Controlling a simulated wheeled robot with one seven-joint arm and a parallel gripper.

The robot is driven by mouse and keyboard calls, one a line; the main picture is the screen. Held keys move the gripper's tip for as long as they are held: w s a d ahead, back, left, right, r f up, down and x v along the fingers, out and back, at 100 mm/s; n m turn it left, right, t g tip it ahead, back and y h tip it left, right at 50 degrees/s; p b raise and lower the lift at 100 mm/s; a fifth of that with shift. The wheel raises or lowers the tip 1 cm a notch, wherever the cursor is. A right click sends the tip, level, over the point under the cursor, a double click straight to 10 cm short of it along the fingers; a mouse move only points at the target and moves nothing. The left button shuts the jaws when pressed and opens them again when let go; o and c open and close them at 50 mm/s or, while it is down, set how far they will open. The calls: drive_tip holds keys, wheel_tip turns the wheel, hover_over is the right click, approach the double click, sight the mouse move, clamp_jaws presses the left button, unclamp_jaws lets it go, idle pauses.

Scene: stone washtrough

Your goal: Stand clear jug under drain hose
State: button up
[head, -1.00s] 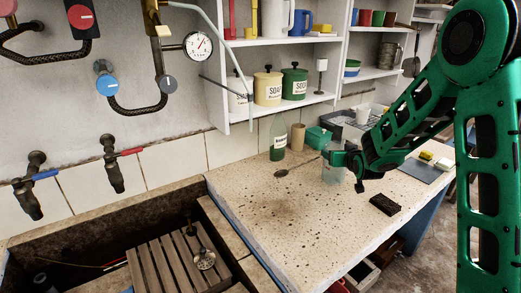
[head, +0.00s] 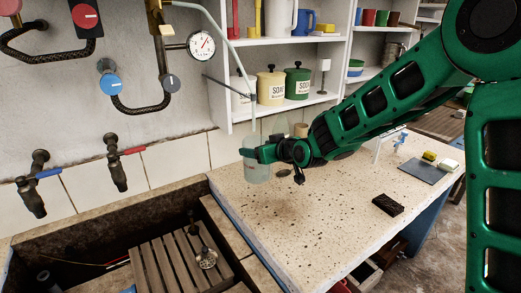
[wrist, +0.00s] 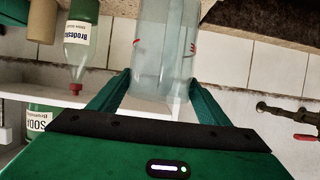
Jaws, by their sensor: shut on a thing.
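The clear jug (head: 257,172) is in my gripper (head: 254,154), above the back left part of the stone counter. It looks about upright. I cannot tell whether its base touches the counter. In the wrist view, the jug (wrist: 165,45) sits between the two green fingers of my gripper (wrist: 158,95), which are shut on it. The pale drain hose (head: 236,52) hangs from the pipework, and its lower end comes down just over the jug in the head view. Their exact alignment in depth is unclear.
The stone sink (head: 110,232) with a wooden slatted rack lies left of the counter (head: 315,215). A dark brush (head: 386,204) lies on the counter. A bottle (wrist: 80,40) and a brown roll (wrist: 43,20) stand near the wall. Shelves hang above. The counter's front middle is clear.

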sight(261, 170)
drive_tip(key=shift+s+a+f, duration=0.1)
drive_tip(key=shift+a+f, duration=0.1)
drive_tip(key=shift+f, duration=1.45)
drive_tip(key=shift+s+a+f, duration=0.1)
drive_tip(key=shift+a+f, duration=0.1)
drive_tip(key=shift+f, duration=2)
drive_tip(key=o, duration=1.5)
